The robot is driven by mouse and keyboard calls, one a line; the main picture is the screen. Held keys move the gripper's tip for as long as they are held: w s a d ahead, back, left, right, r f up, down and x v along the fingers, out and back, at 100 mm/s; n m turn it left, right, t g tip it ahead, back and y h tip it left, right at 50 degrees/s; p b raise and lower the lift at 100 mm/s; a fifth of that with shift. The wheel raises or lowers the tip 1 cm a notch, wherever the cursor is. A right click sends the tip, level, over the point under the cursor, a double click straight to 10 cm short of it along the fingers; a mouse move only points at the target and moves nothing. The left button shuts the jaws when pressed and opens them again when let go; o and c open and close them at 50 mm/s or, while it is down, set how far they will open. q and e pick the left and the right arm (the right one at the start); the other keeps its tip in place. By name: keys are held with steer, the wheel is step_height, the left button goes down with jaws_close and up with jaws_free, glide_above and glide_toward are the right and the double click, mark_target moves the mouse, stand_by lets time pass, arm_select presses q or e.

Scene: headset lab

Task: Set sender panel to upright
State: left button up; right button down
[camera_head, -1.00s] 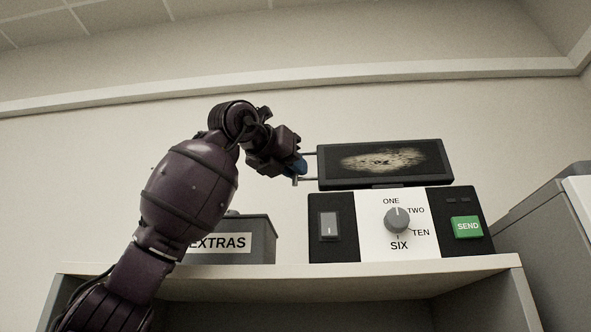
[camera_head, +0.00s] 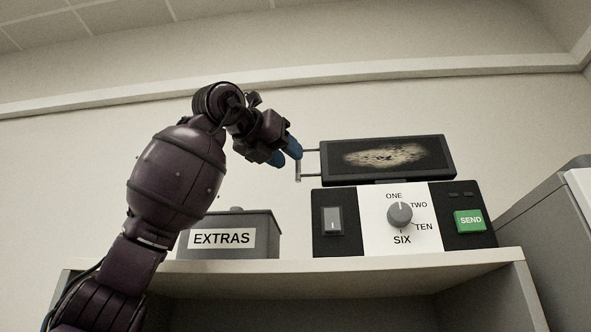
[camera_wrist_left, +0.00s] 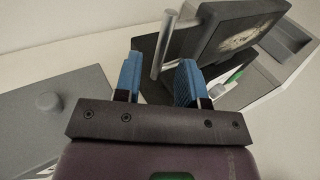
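The sender panel (camera_head: 388,158) is a dark rectangular screen with a pale smudged picture, mounted on top of the sender box. It also shows in the left wrist view (camera_wrist_left: 228,32). Its exact tilt is hard to judge from below. A grey bar handle (camera_head: 298,165) sticks out from its left side; it also shows in the wrist view (camera_wrist_left: 163,45). My right gripper is not in view.
The sender box (camera_head: 345,243) has a switch, a dial (camera_head: 399,214) and a green SEND button (camera_head: 469,221). A grey EXTRAS bin (camera_head: 263,228) stands left of it on the shelf (camera_head: 350,264). A grey cabinet (camera_head: 545,230) is at right. The wall behind is clear.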

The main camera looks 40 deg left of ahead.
arm_select(q)
steer(key=s, duration=0.7)
steer(key=shift+a+r+b, duration=0.15)
steer(key=shift+r+b, duration=0.1)
steer(key=shift+b, duration=0.15)
steer(key=shift+w, duration=0.1)
